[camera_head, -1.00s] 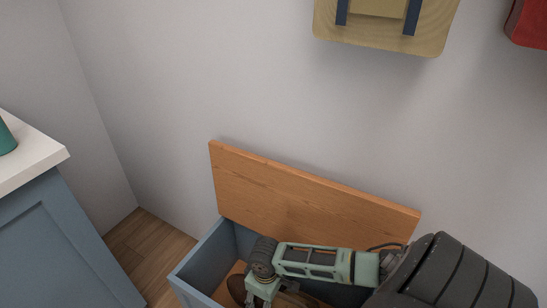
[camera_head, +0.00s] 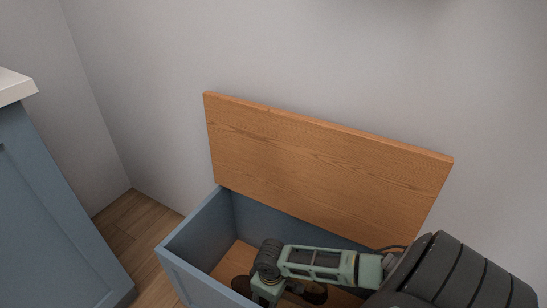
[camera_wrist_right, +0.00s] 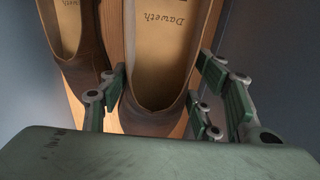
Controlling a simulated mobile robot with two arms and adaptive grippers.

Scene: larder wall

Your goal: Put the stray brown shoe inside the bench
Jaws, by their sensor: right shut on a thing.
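The blue storage bench (camera_head: 205,228) stands against the wall with its wooden lid (camera_head: 320,160) raised. My right arm reaches into it from the right. In the head view my right gripper (camera_head: 268,292) is inside the opening, with brown shoe parts (camera_head: 314,294) showing beside it. In the right wrist view the gripper (camera_wrist_right: 160,100) is shut on a brown shoe (camera_wrist_right: 153,117), one finger on each side. A second brown shoe (camera_wrist_right: 80,70) lies close on the left. The shoes' far ends are cut off by the frame. My left gripper is out of view.
A blue cabinet (camera_head: 50,210) with a pale top (camera_head: 14,86) stands at the left. Wooden floor (camera_head: 135,222) shows between it and the bench. The bench's wooden bottom (camera_head: 232,262) is partly bare at the left. Dark walls flank the shoes in the wrist view.

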